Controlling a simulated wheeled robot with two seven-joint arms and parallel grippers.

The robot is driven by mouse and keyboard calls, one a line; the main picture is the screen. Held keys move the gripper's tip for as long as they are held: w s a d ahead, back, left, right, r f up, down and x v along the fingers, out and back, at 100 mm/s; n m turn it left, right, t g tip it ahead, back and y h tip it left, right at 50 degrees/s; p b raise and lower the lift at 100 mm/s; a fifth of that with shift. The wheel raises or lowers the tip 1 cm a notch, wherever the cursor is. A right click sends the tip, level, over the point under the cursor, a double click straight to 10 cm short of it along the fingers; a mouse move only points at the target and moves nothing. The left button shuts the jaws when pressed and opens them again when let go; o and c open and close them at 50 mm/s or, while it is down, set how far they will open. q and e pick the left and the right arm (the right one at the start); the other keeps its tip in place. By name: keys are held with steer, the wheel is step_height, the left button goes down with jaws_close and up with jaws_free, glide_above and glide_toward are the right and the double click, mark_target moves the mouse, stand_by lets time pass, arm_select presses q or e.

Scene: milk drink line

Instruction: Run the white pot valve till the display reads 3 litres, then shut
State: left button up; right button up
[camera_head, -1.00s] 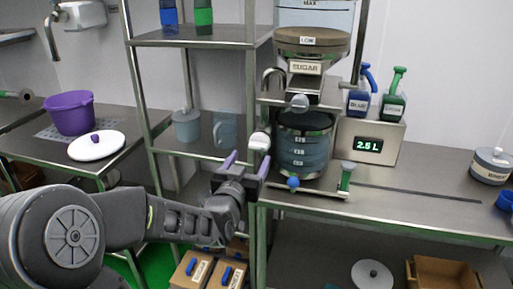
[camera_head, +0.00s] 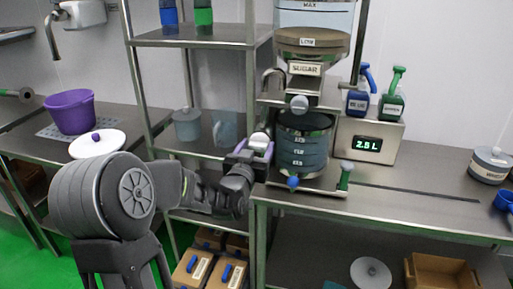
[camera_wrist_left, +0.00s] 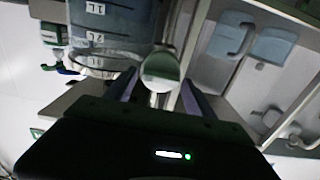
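The white pot valve (camera_head: 261,138) is a pale lever at the left side of the blue-grey pot (camera_head: 303,150). In the left wrist view its rounded end (camera_wrist_left: 160,70) shows between my purple-tipped fingers. My left gripper (camera_head: 255,150) is at the valve with its fingers apart, one on each side; gaps show, so I see no clamping. The display (camera_head: 367,143) on the steel box is lit green and reads 2-point-something litres; its last digit is blurred. My right gripper is not in view.
The sugar hopper (camera_head: 305,68) stands above the pot. A shelf post (camera_head: 250,100) is close by my left gripper.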

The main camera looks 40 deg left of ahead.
arm_select(q)
steer(key=c, duration=1.1)
steer(key=n+b, duration=0.2)
steer(key=b, duration=0.2)
steer(key=n+b, duration=0.2)
steer(key=b, duration=0.2)
steer(key=shift+f, duration=0.3)
steer(key=shift+a+r+n+b, duration=0.1)
steer(key=shift+r+n+b, duration=0.15)
steer(key=shift+n+b, duration=0.75)
steer(key=o, duration=1.3)
steer(key=shift+s, duration=0.1)
steer(key=shift+b+v, duration=0.35)
steer(key=shift+v, duration=3.5)
